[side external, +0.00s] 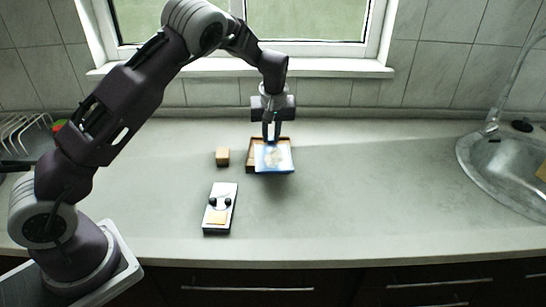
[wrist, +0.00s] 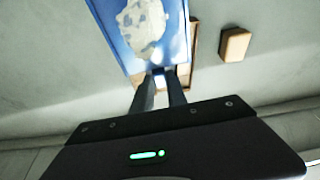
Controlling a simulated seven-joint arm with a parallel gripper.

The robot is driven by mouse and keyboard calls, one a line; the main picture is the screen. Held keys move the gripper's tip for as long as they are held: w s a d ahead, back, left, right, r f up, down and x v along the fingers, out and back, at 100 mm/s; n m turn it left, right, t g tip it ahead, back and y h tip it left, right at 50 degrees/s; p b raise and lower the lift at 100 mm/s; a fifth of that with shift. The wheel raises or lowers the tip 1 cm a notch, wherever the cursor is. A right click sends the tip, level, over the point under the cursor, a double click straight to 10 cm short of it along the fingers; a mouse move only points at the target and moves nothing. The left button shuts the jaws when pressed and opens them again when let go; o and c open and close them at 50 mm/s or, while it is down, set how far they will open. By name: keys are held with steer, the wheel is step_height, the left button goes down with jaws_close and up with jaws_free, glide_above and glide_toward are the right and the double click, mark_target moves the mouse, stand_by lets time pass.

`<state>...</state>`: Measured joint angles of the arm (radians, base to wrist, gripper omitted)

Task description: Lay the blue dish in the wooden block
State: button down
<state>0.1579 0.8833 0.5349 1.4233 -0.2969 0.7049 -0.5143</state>
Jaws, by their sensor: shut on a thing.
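The blue dish (side external: 274,158) is a flat blue rectangle with a pale patterned patch in its middle. It also shows in the wrist view (wrist: 125,45), running off the top edge. My gripper (side external: 271,138) is shut on the dish's near edge in the wrist view (wrist: 158,76). The dish is over a shallow brown wooden holder (side external: 250,158) and hides most of it; its rim shows beside the dish in the wrist view (wrist: 194,42). I cannot tell whether they touch. A small tan wooden block (side external: 222,157) stands left of the holder, and also shows in the wrist view (wrist: 235,45).
A pale board with two dark knobs and a tan patch (side external: 220,208) lies nearer the counter's front. A metal sink (side external: 480,165) is at the right. A wire rack (side external: 22,130) is at the far left. The counter between the holder and sink is clear.

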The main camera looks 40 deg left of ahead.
steer(key=r+m, duration=0.1)
steer(key=r, duration=0.1)
glide_above(258, 140)
steer(key=w+d, duration=0.3)
steer(key=shift+s, duration=0.2)
steer(key=shift+f, duration=2.1)
steer(key=shift+f, duration=0.8)
steer(key=c, duration=1.3)
jaws_free()
steer(key=shift+o, duration=0.2)
